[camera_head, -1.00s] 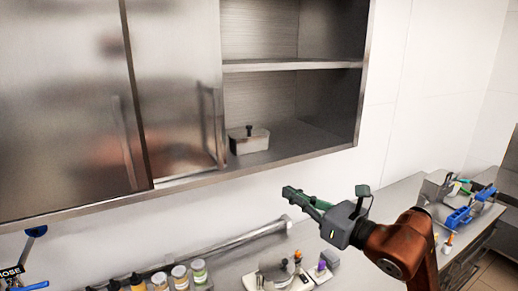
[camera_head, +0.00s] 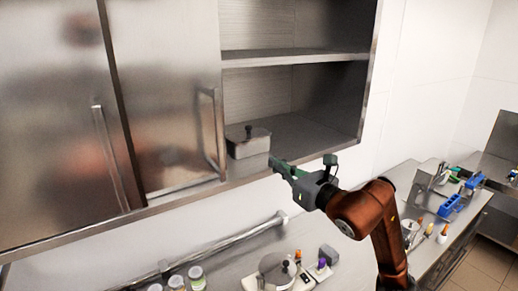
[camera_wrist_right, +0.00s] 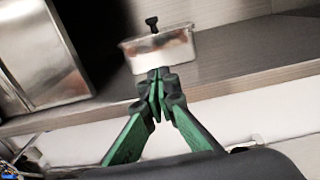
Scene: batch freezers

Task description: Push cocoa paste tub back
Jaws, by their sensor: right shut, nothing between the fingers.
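The cocoa paste tub appears to be the metal tub (camera_head: 248,148) with a dark-knobbed lid, standing upright at the front of the cabinet's lower shelf. It also shows in the right wrist view (camera_wrist_right: 175,52), straight beyond the fingertips. My right gripper (camera_head: 274,162) is shut and empty, with its green fingers pointing at the tub's front lower right. In the wrist view its fingertips (camera_wrist_right: 158,76) overlap the tub's lower front edge; I cannot tell whether they touch. My left gripper is not in view.
The cabinet's lower shelf (camera_head: 310,138) is bare behind and right of the tub. A sliding door with a handle (camera_head: 212,130) stands close on its left. Below, the counter holds a lidded pot (camera_head: 277,270), jars and small bottles.

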